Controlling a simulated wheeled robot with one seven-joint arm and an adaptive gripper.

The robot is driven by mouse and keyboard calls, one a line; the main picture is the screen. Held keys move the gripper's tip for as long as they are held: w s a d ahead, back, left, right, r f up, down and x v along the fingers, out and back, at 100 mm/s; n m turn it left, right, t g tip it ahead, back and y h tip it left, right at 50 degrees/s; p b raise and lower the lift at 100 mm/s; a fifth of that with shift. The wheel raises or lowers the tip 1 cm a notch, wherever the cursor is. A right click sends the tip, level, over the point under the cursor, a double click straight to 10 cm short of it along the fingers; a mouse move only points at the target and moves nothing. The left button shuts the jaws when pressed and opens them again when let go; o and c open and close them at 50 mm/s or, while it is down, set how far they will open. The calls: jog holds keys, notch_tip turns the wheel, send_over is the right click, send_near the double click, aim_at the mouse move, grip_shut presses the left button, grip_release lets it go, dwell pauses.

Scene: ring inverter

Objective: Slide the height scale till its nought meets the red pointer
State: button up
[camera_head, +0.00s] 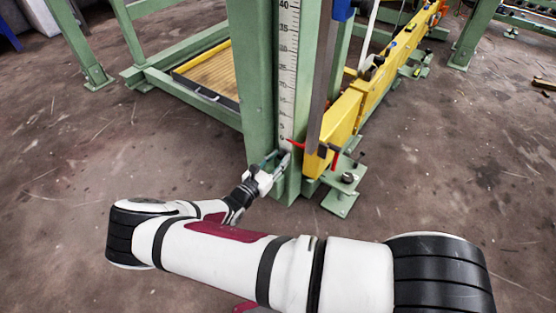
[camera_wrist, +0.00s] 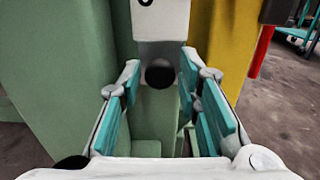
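The height scale (camera_head: 288,75) is a white strip with black marks and numbers, upright on the green post. Its lower end (camera_wrist: 160,25) shows in the wrist view, with part of a nought at the top edge. A dark round knob (camera_wrist: 160,74) sits at the foot of the scale. The red pointer (camera_head: 297,143) reaches in from the right near the scale's low end; whether it meets the nought is too small to tell. My gripper (camera_head: 277,159) is open at the scale's foot. In the wrist view its teal-padded fingers (camera_wrist: 160,80) stand either side of the knob, with gaps visible.
A yellow beam (camera_head: 345,115) runs back right from the post. A green foot plate with bolts (camera_head: 342,198) lies right of the post's base. A green frame with a wooden-floored tray (camera_head: 210,75) stands behind left. The floor at left is clear.

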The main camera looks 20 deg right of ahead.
grip_shut()
jog(key=shift+r+p, duration=0.8)
jog(key=shift+p, duration=0.05)
grip_release()
jog(key=shift+a, duration=0.1)
